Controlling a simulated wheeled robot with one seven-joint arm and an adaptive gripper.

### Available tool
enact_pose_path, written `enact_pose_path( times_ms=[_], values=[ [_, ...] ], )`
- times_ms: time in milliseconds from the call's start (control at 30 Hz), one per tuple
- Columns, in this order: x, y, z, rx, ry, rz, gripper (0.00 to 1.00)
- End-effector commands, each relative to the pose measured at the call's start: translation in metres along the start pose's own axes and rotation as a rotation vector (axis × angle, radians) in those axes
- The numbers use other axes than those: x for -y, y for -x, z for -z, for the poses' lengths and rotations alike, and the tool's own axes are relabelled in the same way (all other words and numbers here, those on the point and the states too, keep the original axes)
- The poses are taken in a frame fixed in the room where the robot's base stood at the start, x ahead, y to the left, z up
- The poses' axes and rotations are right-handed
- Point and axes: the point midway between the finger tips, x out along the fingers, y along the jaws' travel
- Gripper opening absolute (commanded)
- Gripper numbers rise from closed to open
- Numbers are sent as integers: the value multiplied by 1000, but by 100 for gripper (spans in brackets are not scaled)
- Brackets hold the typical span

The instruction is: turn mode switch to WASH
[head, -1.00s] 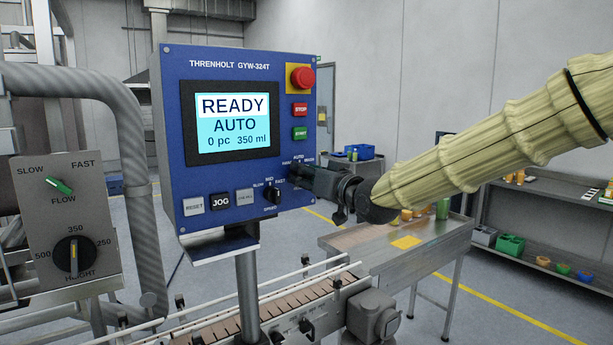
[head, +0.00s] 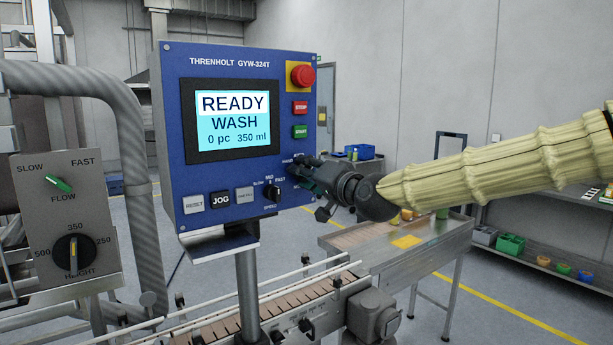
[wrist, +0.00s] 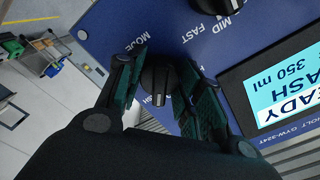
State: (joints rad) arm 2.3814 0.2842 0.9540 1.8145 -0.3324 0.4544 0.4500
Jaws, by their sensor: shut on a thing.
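The blue control panel (head: 180,110) stands at the left of centre in the head view. Its display (head: 233,122) reads READY, WASH, 0 pc, 350 ml. The mode switch (wrist: 158,80) is a black knob, seen in the wrist view between my two fingers. My gripper (head: 297,167) is shut on it, and in the head view it hides the knob and most of its labels. In the wrist view my gripper (wrist: 160,95) has a finger on each side of the knob, and part of the MODE label shows beside it.
The speed knob (head: 272,193) sits just below and left of my gripper. The START button (head: 300,132), STOP button (head: 300,107) and red emergency stop (head: 302,76) are close above. A conveyor (head: 270,315) runs below the panel. A metal table (head: 430,245) stands at the right.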

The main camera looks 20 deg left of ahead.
Motion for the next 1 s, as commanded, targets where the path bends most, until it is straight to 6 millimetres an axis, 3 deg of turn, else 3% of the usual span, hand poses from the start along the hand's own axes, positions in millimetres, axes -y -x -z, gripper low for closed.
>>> enact_pose_path(
  times_ms=[300, 767, 800, 900, 1000],
  values=[
    [-1, 0, 0, 0, -105, -1, 12],
    [-1, 0, 0, 0, -120, -1, 12],
    [-1, 0, 0, 0, -120, -1, 38],
    [-1, 0, 0, 0, -120, -1, 56],
    [0, 0, 0, 0, -120, -1, 58]
  ],
)
